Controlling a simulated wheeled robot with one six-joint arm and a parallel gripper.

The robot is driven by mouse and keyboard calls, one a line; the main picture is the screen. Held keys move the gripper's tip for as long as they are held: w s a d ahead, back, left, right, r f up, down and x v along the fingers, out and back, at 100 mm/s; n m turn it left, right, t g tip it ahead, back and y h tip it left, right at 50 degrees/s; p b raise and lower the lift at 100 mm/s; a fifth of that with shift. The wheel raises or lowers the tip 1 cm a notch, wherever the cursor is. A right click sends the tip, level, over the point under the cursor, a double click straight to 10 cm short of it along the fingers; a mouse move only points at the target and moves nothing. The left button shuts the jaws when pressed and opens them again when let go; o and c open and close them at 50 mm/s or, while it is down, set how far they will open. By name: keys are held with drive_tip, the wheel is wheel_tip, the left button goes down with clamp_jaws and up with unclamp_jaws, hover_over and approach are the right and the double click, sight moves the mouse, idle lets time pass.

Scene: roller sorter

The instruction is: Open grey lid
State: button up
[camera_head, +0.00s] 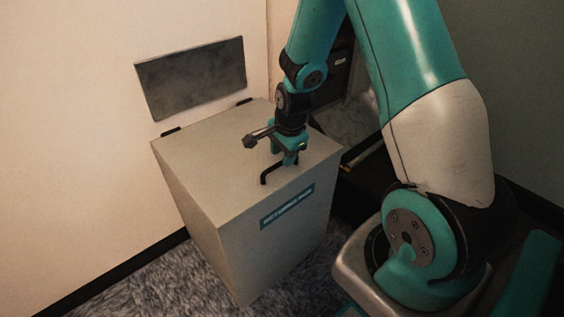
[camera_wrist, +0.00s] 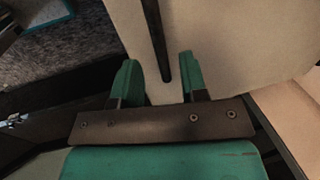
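The grey lid (camera_head: 215,138) lies flat and closed on top of a tapered grey bin (camera_head: 245,230). A black bar handle (camera_head: 266,173) stands on the lid near its front edge. My gripper (camera_head: 284,160) points down over the lid at the handle and hides the handle's right end. In the wrist view, the two green fingers of my gripper (camera_wrist: 160,62) are apart, with pale surface showing between them. The dark handle (camera_wrist: 154,30) runs into the gap between the fingers, and I see no finger touching it.
A dark metal plate (camera_head: 192,77) is on the wall behind the bin. Black hinges (camera_head: 171,132) sit at the lid's back edge. A teal label (camera_head: 287,206) is on the bin's front. Grey carpet (camera_head: 150,280) lies around the bin, and dark shelving (camera_head: 340,70) stands behind on the right.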

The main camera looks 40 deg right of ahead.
drive_tip(key=shift+w+f, duration=0.25)
drive_tip(key=shift+f, duration=1.05)
